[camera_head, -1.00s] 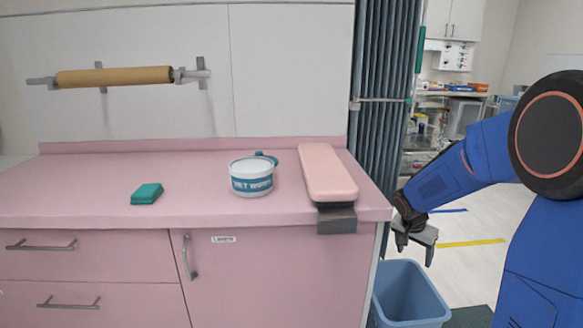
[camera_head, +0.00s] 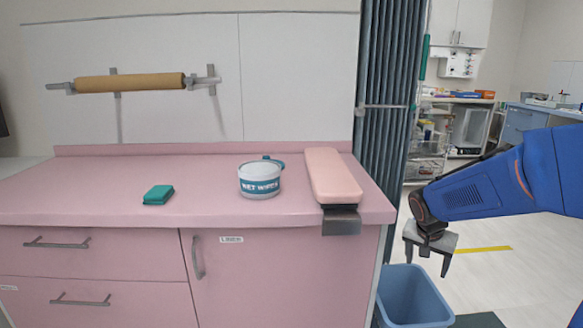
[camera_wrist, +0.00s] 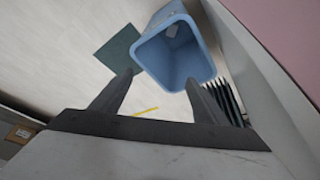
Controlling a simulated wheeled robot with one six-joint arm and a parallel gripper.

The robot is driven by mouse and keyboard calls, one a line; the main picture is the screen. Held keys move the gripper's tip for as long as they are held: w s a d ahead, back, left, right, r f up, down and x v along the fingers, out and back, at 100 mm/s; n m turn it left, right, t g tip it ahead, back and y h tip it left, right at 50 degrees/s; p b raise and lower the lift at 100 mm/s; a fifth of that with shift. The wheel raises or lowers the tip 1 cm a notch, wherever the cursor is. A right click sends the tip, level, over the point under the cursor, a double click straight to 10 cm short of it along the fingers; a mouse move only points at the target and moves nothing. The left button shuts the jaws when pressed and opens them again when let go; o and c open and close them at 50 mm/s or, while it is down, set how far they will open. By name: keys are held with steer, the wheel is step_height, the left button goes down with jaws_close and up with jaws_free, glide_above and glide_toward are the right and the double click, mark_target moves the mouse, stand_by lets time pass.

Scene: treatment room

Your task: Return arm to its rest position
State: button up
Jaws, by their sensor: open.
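My gripper (camera_head: 428,260) is at the right in the head view, pointing down with its two fingers apart and nothing between them. It is above and just to the right of the blue bin (camera_head: 412,298), beside the pink counter's right end. In the wrist view, the open fingers of my gripper (camera_wrist: 158,92) frame the floor and the blue bin (camera_wrist: 150,46), which lies beyond the fingertips. Something small and pale lies inside the bin. My blue arm reaches in from the right edge.
The pink counter (camera_head: 100,185) holds a teal folded cloth (camera_head: 158,194), a wet wipes tub (camera_head: 260,179) and a long pink pad (camera_head: 331,176). A grey-blue curtain (camera_head: 383,120) hangs behind its right end. A dark green mat (camera_wrist: 118,50) lies by the bin. Floor to the right looks open.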

steer(key=s+a+r+n+y, duration=0.1)
steer(key=s+a+r+n, duration=0.1)
steer(key=s, duration=0.7)
steer(key=s+a+r+n+t+y, duration=0.1)
steer(key=s+a+r+n, duration=0.1)
steer(key=s, duration=0.7)
steer(key=s+a+r+n+y, duration=0.1)
steer(key=s+a+n, duration=0.3)
steer(key=s, duration=0.6)
steer(key=shift+a+r+t, duration=0.3)
steer(key=shift+a+r, duration=0.25)
steer(key=shift+a, duration=0.45)
